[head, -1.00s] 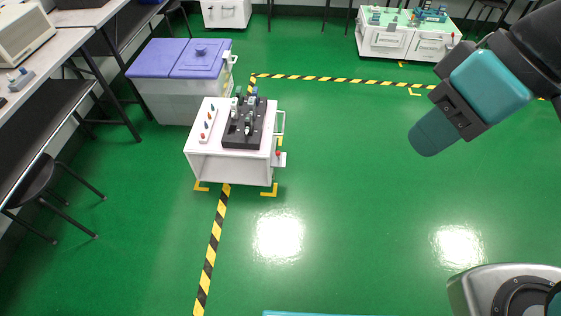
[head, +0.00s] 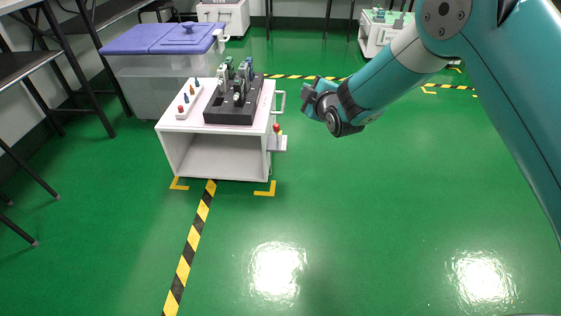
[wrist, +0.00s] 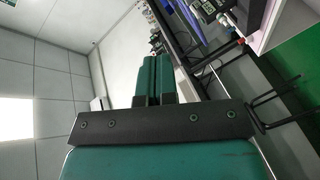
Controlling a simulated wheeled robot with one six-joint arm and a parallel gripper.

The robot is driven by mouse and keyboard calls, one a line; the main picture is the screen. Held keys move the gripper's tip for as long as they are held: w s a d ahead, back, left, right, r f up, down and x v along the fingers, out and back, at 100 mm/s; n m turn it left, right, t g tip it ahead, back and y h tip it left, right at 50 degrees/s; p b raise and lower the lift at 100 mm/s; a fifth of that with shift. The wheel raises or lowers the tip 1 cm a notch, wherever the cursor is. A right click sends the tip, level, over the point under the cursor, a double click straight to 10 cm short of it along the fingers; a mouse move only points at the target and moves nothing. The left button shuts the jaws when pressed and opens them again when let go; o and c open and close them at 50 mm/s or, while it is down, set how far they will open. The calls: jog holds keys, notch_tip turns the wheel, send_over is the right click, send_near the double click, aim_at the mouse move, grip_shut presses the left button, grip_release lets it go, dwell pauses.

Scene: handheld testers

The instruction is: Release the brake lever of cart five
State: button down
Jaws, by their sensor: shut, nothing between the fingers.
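A white cart (head: 218,158) stands left of centre in the head view; I cannot read a number on it. A small lever with a red knob (head: 276,128) stands up from a bracket on the cart's right side. My gripper (head: 308,98) is in the air to the right of the cart, apart from the lever and pointing left. In the wrist view its two green fingers (wrist: 152,76) are together with nothing between them.
A black rack (head: 231,115) with several testers and a white strip of coloured pegs (head: 188,100) lie on the cart. A purple-lidded bin (head: 160,72) stands behind it. Another cart (head: 372,38) is at the back right. The green floor in front is clear.

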notch_tip(320, 180, down, 29)
jog(key=s+a+n+t+y+b, duration=0.2)
jog(key=n+t+y+b, duration=0.2)
jog(key=n+b, duration=0.4)
jog(key=b, duration=0.6)
jog(key=shift+s+r+n+t, duration=0.2)
jog(key=shift+s+n+t, duration=0.05)
jog(key=shift+n+t, duration=0.15)
jog(key=shift+a, duration=0.1)
